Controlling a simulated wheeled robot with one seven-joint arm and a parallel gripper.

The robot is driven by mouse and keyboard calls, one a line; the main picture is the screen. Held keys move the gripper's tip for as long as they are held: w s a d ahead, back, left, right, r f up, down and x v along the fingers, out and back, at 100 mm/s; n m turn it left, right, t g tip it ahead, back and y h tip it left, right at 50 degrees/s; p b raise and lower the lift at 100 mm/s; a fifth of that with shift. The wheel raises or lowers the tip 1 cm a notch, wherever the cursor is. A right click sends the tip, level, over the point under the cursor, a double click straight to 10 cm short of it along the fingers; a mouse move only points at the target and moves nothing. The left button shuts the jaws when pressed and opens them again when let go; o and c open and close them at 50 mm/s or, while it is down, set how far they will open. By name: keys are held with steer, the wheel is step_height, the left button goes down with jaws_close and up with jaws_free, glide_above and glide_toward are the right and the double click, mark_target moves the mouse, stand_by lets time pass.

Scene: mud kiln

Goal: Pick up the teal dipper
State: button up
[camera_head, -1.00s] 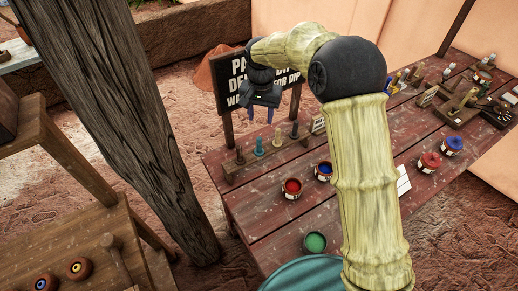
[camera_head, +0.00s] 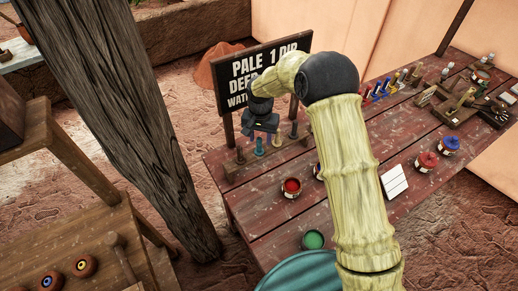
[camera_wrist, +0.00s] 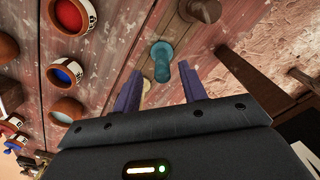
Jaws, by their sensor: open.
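The teal dipper (camera_head: 259,148) stands upright in a low wooden rack (camera_head: 231,172) at the table's near-left edge. It also shows in the wrist view (camera_wrist: 161,58), just ahead of the fingertips and about midway between them. My gripper (camera_head: 264,141) is over the rack, pointing down, close above the dipper. In the wrist view its two purple fingers (camera_wrist: 160,70) are spread apart with nothing gripped. My gripper partly covers the middle of the rack in the head view.
A brown dipper (camera_head: 240,154) stands left of the teal one, another (camera_head: 294,131) to the right. A red pot (camera_head: 291,188) and a green pot (camera_head: 313,239) stand on the table. A sign (camera_head: 262,72) rises close behind my gripper.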

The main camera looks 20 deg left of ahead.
mark_target(259, 146)
steer(key=shift+s+a+f+p, duration=0.15)
steer(key=shift+f+p, duration=0.9)
steer(key=shift+f, duration=1.5)
steer(key=shift+c, duration=0.2)
steer(key=c, duration=0.6)
